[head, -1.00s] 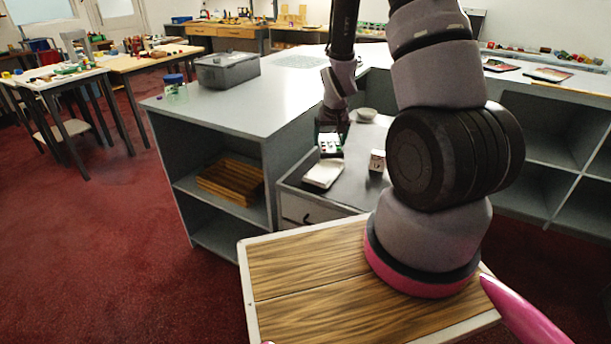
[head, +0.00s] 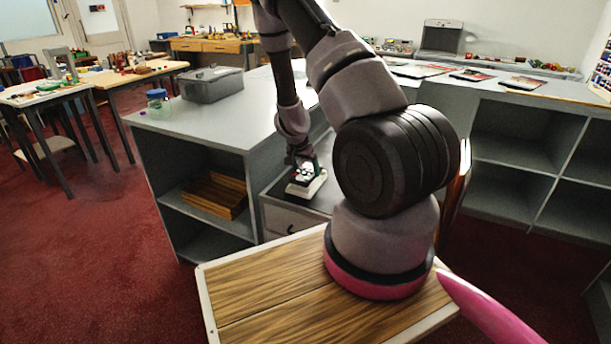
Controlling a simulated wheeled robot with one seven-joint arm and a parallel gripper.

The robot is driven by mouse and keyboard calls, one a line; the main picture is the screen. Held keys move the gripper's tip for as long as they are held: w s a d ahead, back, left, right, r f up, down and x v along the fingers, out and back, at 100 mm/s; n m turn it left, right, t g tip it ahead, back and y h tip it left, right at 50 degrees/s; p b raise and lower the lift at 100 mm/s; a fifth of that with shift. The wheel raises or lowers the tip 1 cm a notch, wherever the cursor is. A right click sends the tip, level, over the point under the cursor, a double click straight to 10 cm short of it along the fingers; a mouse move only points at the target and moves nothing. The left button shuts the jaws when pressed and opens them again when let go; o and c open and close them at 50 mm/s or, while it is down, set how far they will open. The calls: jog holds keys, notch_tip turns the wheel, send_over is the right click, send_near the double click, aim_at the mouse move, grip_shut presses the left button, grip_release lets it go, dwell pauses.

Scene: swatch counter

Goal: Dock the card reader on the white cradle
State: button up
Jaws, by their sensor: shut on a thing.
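The card reader (head: 305,174), small with a pale keyed face and dark green sides, is seen small under my gripper (head: 301,161). My gripper is shut on it and points down. The white cradle (head: 318,184) lies on the lower grey surface, directly below the reader. The reader overlaps the cradle in the picture and looks very close to it. I cannot tell whether it touches or is seated. My gripper and the reader hide the cradle's far part, and the fingertips are hard to make out.
A taller grey counter (head: 225,120) with open shelves stands to the left, carrying a grey bin (head: 211,84) and a glass jar (head: 158,103). A wooden crate (head: 214,194) sits on its shelf. More open shelving (head: 536,140) is at right. My arm hides part of the lower surface.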

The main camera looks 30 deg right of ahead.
jog(key=shift+f, duration=1.25)
jog(key=shift+d, duration=0.1)
jog(key=o, duration=1.4)
jog(key=shift+f, duration=0.15)
jog(key=shift+c, duration=0.2)
